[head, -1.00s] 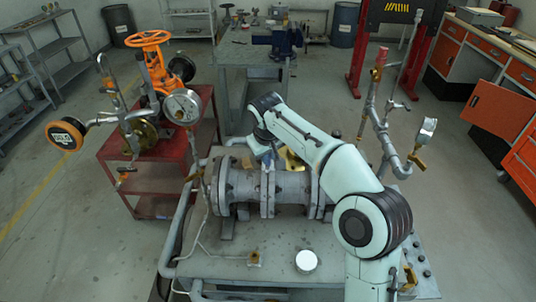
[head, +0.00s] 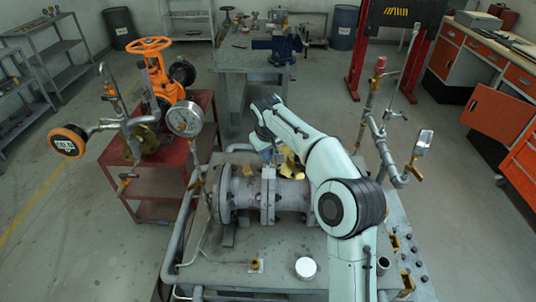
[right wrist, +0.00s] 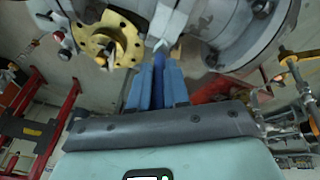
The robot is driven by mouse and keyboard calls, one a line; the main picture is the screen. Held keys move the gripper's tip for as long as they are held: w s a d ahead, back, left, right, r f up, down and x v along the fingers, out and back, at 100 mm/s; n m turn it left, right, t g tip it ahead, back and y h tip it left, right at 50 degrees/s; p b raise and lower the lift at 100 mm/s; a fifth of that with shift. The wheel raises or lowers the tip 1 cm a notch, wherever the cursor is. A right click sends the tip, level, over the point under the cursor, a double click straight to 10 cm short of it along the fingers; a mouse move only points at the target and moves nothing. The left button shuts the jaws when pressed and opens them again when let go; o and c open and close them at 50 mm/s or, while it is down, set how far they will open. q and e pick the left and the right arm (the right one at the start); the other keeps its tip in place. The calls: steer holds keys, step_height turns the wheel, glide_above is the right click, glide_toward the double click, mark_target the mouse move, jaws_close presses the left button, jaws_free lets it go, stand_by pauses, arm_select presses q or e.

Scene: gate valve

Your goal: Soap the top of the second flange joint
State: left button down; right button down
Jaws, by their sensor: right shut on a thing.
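A grey flanged pipe run lies across the metal table, with a flange joint (head: 268,194) at its middle and another flange (head: 223,193) at its left end. I cannot tell which joint counts as second. My right gripper (head: 270,150) is behind the middle joint, near its top, partly hidden by my arm. In the right wrist view my blue fingers (right wrist: 158,80) are shut on a thin blue tool (right wrist: 159,58) with a pale tip. The tip is close to the grey flanges (right wrist: 222,25); contact is unclear. My left gripper is out of view.
A white round pot (head: 306,267) stands at the table's front. A brass flange (head: 290,163) is behind the pipe. Pipework with a gauge (head: 422,143) rises on the right. A red cart (head: 150,180) with an orange valve (head: 155,62) stands at left.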

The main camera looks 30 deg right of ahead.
steer(key=shift+s+r, duration=0.1)
steer(key=shift+s, duration=0.2)
steer(key=shift+w+r, duration=0.1)
steer(key=shift+r, duration=0.3)
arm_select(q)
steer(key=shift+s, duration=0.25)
arm_select(e)
steer(key=shift+r, duration=2.6)
steer(key=shift+r, duration=1.5)
steer(key=shift+x, duration=0.85)
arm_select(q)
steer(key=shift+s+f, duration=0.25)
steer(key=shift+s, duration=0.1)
